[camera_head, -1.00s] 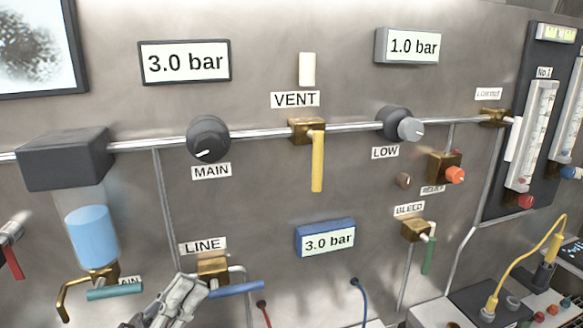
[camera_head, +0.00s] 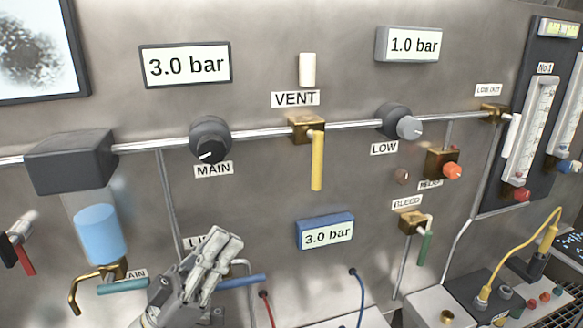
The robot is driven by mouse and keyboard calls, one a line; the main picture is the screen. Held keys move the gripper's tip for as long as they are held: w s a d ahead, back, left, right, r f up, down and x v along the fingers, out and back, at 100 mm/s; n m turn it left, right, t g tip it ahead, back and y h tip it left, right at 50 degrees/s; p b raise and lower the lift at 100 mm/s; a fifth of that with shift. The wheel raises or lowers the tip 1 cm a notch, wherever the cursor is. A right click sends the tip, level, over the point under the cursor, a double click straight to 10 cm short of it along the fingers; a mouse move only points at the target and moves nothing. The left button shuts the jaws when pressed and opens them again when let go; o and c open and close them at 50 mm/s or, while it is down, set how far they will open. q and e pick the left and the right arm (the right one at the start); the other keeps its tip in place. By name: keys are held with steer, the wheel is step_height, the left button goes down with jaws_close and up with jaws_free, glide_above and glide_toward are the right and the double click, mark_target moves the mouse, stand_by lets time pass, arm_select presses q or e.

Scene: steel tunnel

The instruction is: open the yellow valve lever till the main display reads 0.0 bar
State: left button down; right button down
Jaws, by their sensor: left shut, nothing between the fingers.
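The yellow valve lever (camera_head: 317,161) hangs straight down from a brass valve body (camera_head: 305,127) under the VENT label (camera_head: 295,99). The main display (camera_head: 186,65) at upper left, above the MAIN knob (camera_head: 210,139), reads 3.0 bar. My left gripper (camera_head: 226,244) is shut and empty at lower left, below the yellow lever and apart from it. It covers most of the LINE label and the brass valve there. My right gripper is not in view.
A blue lever (camera_head: 243,281) sticks out right of my left gripper. A blue-framed display (camera_head: 326,232) reads 3.0 bar and a grey one (camera_head: 408,45) reads 1.0 bar. A green lever (camera_head: 425,248) hangs at the BLEED valve. The wall around the yellow lever is clear.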

arm_select(q)
steer(key=p, duration=0.5)
glide_toward(315, 159)
step_height(315, 159, up, 4)
steer(key=a, duration=0.1)
steer(key=d, duration=0.1)
steer(key=w+d, duration=0.1)
steer(key=d+p, duration=0.1)
steer(key=shift+w+d, duration=0.3)
steer(key=shift+w, duration=0.1)
